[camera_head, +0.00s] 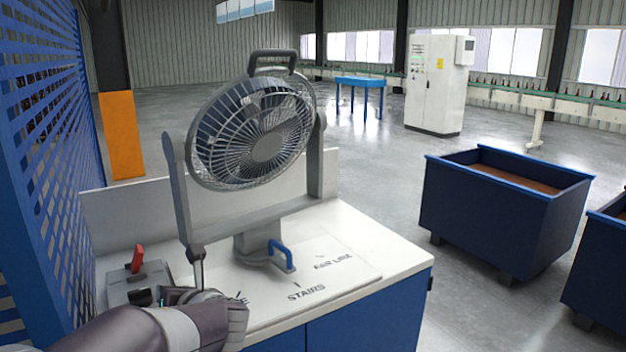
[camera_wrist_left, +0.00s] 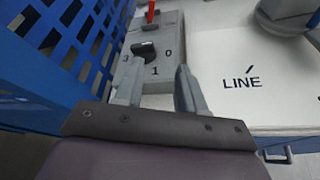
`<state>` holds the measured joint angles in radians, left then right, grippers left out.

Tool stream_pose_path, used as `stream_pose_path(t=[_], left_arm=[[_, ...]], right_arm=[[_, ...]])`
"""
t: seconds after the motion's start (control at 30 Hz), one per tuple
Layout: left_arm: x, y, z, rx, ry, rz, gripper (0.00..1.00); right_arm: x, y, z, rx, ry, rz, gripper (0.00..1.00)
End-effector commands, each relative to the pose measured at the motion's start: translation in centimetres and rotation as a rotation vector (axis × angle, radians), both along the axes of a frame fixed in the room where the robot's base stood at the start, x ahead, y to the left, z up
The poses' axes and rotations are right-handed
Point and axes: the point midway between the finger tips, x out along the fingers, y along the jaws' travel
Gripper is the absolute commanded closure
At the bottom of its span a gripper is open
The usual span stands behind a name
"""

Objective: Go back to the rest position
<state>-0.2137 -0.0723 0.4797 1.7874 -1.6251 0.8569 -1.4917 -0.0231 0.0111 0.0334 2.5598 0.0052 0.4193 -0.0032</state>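My left arm comes in from the lower left of the head view, over the near left of the white worktop (camera_head: 385,252). In the left wrist view my left gripper (camera_wrist_left: 159,65) has its two fingers apart with nothing between them. A grey control box (camera_wrist_left: 172,30) lies just ahead of the fingertips. Its black knob (camera_wrist_left: 144,50) has the marks 3, 1 and 0 around it. The knob stands just beyond the left finger; I cannot tell where it points. The box's red lever (camera_head: 137,258) stands up behind the knob. My right gripper is not in view.
A grey fan (camera_head: 250,140) stands on the worktop, with a blue handle (camera_head: 282,255) at its base. A blue mesh panel (camera_head: 45,150) borders the left side. Dark blue bins (camera_head: 490,215) stand on the floor at right. Open floor lies behind the worktop.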

Motion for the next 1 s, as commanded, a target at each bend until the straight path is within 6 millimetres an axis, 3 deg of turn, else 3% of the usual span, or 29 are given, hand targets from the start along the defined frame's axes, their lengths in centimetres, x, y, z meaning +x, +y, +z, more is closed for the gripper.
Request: stream_pose_path(t=[0.13,0.27,0.47,0.57,0.73,0.8,0.9,1.0], left_arm=[[-0.2,-0.3,-0.9,-0.16,-0.082,0.061,0.61],[-1.6,-0.7,-3.5,-0.372,-0.13,0.175,0.61],[-5.8,-1.9,-8.9,-0.811,-0.224,0.516,0.61],[-9.1,-2.9,-12.1,-1.065,-0.301,0.807,0.61],[-15.9,-5.3,-16.6,-1.444,-0.539,1.514,0.61],[-18.5,-6.4,-17.8,-1.532,-0.679,1.842,0.61],[-21.2,-7.2,-18.8,-1.565,-0.846,2.192,0.61],[-22.8,-6.9,-19.1,-1.543,-0.91,2.325,0.61]], right_arm=[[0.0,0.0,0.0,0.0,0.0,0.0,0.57],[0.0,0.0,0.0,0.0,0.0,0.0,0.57],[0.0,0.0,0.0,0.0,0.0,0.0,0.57],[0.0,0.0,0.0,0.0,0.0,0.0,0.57],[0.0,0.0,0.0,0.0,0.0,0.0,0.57],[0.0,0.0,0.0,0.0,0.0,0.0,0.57],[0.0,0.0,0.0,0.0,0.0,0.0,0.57],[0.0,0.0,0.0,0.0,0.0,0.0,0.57]])
